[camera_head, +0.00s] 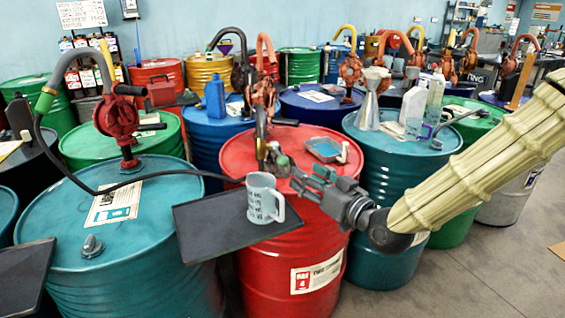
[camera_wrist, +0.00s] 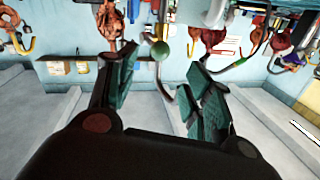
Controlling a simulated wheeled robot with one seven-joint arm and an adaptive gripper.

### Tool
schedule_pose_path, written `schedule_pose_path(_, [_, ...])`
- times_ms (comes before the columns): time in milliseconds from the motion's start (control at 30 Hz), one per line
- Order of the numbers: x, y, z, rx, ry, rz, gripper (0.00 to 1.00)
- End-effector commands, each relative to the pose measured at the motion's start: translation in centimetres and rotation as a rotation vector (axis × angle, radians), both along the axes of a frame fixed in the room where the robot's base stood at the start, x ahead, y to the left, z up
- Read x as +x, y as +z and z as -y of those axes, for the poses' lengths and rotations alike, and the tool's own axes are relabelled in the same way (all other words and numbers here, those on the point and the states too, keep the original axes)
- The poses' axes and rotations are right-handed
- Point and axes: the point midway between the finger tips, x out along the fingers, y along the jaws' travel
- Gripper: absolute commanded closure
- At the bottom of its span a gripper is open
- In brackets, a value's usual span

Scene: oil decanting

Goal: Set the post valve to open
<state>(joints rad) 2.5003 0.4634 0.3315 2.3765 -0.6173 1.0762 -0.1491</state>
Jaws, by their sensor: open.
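On the red drum (camera_head: 232,150) in the head view, a post (camera_head: 261,130) with an orange-red pump stands upright. Low on it is a small valve whose lever ends in a greenish ball knob (camera_head: 283,161). The green ball knob also shows in the wrist view (camera_wrist: 160,50), between and beyond the fingertips. My gripper (camera_head: 300,180) is at the right of the knob, over the drum top. In the wrist view my gripper (camera_wrist: 162,64) is open, its green-padded fingers apart with nothing clearly held. Whether a finger touches the lever, I cannot tell. The valve body is partly hidden.
A white mug (camera_head: 261,200) stands on a dark tray (camera_head: 212,240) in front of the drum. A red hand pump (camera_head: 118,118) with a hose is on the left teal drum.

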Motion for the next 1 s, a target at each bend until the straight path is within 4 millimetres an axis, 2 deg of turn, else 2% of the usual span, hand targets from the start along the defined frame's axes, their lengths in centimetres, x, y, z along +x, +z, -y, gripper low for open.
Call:
schedule_pose_path(167, [1.4, 0.1, -1.1, -0.002, 0.001, 0.001, 0.49])
schedule_pose_path(633, [7.0, 0.0, -5.4, -0.001, -0.001, -0.002, 0.49])
schedule_pose_path(800, [8.1, 0.0, -6.2, -0.001, -0.001, -0.002, 0.49])
schedule_pose_path(1000, [8.4, -0.1, -6.5, -0.002, 0.001, -0.002, 0.49])
